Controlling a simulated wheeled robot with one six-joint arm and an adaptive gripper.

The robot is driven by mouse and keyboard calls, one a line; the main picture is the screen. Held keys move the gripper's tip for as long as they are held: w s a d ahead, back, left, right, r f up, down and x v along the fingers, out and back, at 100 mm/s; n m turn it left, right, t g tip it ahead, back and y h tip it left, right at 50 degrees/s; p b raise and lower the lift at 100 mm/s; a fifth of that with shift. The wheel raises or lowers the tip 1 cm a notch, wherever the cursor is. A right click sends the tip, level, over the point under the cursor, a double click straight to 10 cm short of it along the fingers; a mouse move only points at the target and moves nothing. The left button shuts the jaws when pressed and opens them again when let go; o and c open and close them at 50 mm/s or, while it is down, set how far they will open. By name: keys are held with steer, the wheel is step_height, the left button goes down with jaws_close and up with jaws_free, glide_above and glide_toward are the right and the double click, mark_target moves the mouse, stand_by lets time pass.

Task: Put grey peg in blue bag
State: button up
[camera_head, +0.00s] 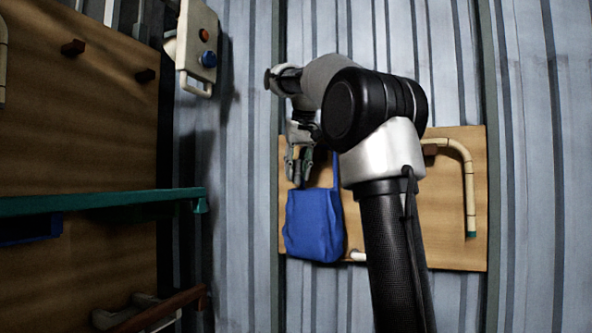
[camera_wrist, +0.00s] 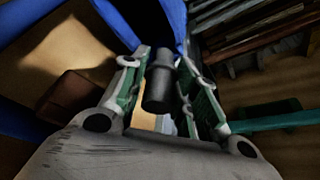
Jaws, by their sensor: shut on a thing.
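The grey peg (camera_wrist: 160,88) is a dark, stepped cylinder between the two fingers of my gripper (camera_wrist: 164,62) in the wrist view. The gripper is shut on it. In the head view my gripper (camera_head: 299,172) points down just above the blue bag (camera_head: 314,226), near its upper edge. The peg cannot be made out there. The bag hangs by a blue strap against a wooden board. In the wrist view blue cloth of the bag (camera_wrist: 177,22) shows just beyond the fingertips. The bag's inside is hidden.
The wooden board (camera_head: 440,245) behind the bag carries a bent cane piece (camera_head: 468,185) at the right. A green shelf edge (camera_head: 100,202) juts in at the left. A control box (camera_head: 198,50) with red and blue buttons is at the upper left.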

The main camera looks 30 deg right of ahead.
steer(key=o, duration=0.9)
steer(key=shift+o, duration=0.2)
steer(key=v, duration=1.2)
